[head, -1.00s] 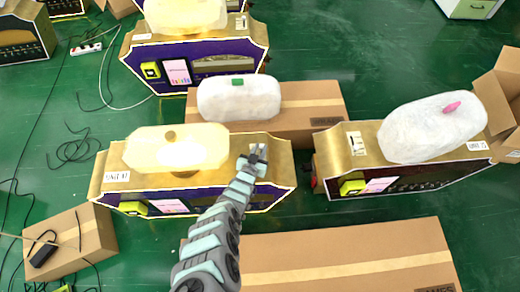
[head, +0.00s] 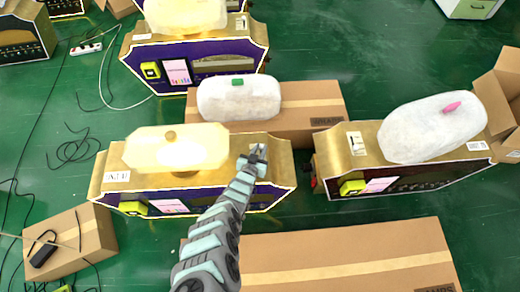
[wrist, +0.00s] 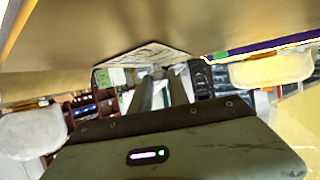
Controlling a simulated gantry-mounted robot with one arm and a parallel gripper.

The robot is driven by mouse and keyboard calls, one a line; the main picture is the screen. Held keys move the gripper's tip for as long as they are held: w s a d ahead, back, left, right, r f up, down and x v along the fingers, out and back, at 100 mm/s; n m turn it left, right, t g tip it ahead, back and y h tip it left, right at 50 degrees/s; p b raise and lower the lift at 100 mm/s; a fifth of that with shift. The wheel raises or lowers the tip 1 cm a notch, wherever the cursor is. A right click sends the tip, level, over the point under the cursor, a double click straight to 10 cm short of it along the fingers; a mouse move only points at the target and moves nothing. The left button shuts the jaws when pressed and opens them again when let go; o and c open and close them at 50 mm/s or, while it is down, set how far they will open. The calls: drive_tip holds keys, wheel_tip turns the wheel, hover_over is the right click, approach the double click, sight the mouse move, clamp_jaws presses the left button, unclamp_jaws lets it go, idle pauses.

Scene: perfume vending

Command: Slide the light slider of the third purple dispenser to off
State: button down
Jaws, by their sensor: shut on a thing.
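A purple and gold dispenser (head: 188,195) stands at the front left in the head view, with a glowing cream bottle-shaped lamp (head: 150,152) on top. My gripper (head: 257,152) is at the light panel on the right part of its gold top. In the wrist view, the two fingers of my gripper (wrist: 158,76) come together in front of a pale panel (wrist: 150,56) set in the gold surface. The fingers are shut on the small light slider, which they mostly hide. Its exact position on the panel cannot be told.
Another purple dispenser (head: 195,62) with a lit lamp stands behind. A dark dispenser (head: 400,178) with a white lamp stands to the right. Cardboard boxes lie behind (head: 312,108) and in front (head: 345,255). Loose cables (head: 75,150) lie on the green floor at left.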

drive_tip(key=shift+s+r+p, duration=0.1)
drive_tip(key=shift+s+p, duration=0.15)
drive_tip(key=shift+p, duration=0.1)
drive_tip(key=s+p, duration=0.1)
drive_tip(key=s, duration=0.1)
drive_tip(key=s+p, duration=0.3)
drive_tip(key=shift+s+d, duration=0.3)
drive_tip(key=shift+s, duration=0.1)
drive_tip(key=shift+w, duration=0.15)
drive_tip(key=c, duration=1.7)
unclamp_jaws()
drive_tip(key=o, duration=0.3)
drive_tip(key=shift+s, duration=0.3)
drive_tip(key=shift+o, duration=0.6)
drive_tip(key=shift+w, duration=0.1)
